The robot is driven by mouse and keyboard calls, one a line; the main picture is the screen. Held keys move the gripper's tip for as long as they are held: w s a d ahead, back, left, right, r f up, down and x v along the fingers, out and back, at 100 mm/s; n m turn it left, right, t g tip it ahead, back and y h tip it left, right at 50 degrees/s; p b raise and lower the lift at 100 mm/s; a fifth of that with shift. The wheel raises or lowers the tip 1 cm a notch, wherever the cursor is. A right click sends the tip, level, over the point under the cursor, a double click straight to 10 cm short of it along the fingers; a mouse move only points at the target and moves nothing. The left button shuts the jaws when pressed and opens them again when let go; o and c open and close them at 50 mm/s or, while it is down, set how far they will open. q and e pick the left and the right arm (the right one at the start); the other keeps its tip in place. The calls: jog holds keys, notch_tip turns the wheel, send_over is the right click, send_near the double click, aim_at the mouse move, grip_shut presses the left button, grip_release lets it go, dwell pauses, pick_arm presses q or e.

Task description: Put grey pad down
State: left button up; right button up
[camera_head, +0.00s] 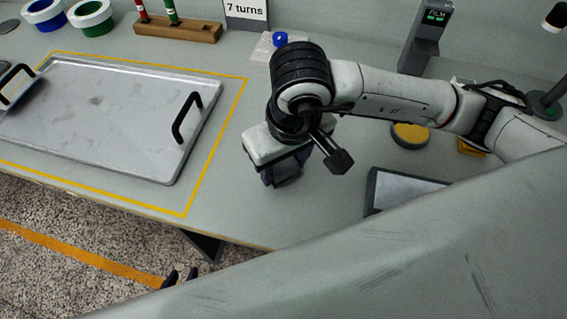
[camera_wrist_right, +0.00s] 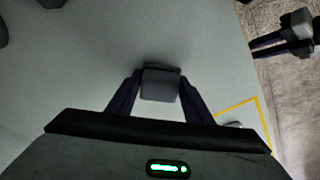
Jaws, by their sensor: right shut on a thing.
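The grey pad (camera_wrist_right: 160,84) is a small dark grey block between the two fingers of my right gripper (camera_wrist_right: 160,92) in the right wrist view. In the head view my right gripper (camera_head: 283,176) points down over the table, right of the metal tray (camera_head: 110,125). It is shut on the pad, which its fingers mostly hide there. I cannot tell whether the pad touches the table.
A yellow line frames the tray, which has black handles. A dark-framed panel (camera_head: 402,191) and a round yellow-topped piece (camera_head: 410,135) lie to the right. A wooden rack (camera_head: 178,28) and a "7 turns" sign (camera_head: 246,10) stand behind. Table around my right gripper is bare.

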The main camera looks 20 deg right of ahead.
jog(key=shift+f, duration=0.3)
